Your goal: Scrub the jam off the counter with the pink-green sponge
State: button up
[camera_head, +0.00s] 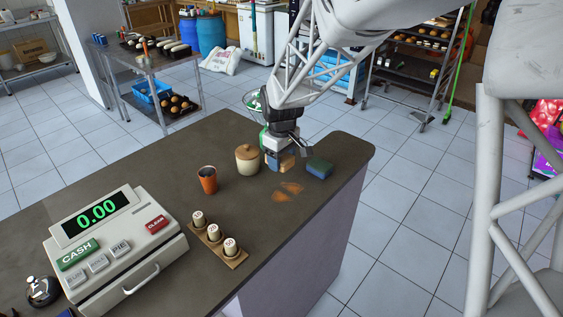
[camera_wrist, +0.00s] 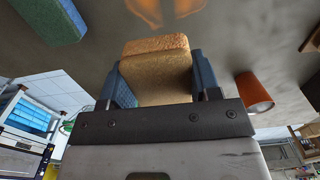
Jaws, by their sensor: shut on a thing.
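My gripper (camera_head: 280,160) points down over the counter (camera_head: 215,235) near its far right end. In the wrist view its blue fingers (camera_wrist: 160,82) are shut on a tan-orange sponge-like block (camera_wrist: 156,70), which shows little of itself in the head view (camera_head: 288,162). I cannot tell whether the block touches the counter. The orange-brown jam smear (camera_head: 287,190) lies in front of it, and shows at the top of the wrist view (camera_wrist: 165,10). A blue and green sponge (camera_head: 319,168) lies right of the gripper. I see no pink on either sponge.
A lidded beige jar (camera_head: 248,159) and an orange cup (camera_head: 208,180) stand left of the gripper. The counter's right edge is close to the smear.

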dwell(0.5)
jog(key=shift+s+a+f, duration=0.15)
jog(key=shift+s+a, duration=0.8)
jog(key=shift+s, duration=0.05)
jog(key=shift+f, duration=0.15)
